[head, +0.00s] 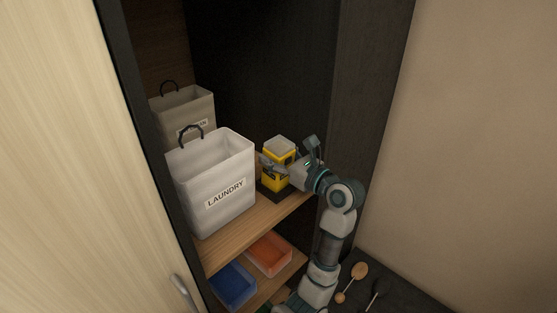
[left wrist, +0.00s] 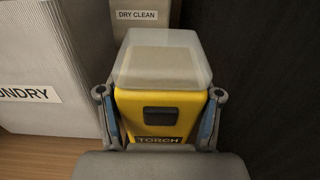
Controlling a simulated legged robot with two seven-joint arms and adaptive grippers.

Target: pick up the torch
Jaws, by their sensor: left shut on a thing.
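The torch (head: 279,170) is a yellow block with a pale translucent top, upright over a dark base on the upper wooden shelf. In the left wrist view the torch (left wrist: 160,112) fills the middle and its label reads TORCH. My left gripper (head: 274,165) reaches it from the right. In the left wrist view my left gripper (left wrist: 160,125) has one finger on each side of the torch and is shut on it. I cannot tell whether the torch is clear of its base. My right gripper is not in view.
A white LAUNDRY bag (head: 213,180) stands close left of the torch, with a DRY CLEAN bag (head: 185,112) behind it. A dark wall (left wrist: 270,80) is close on the right. Blue (head: 233,287) and orange (head: 268,254) trays lie on the lower shelf.

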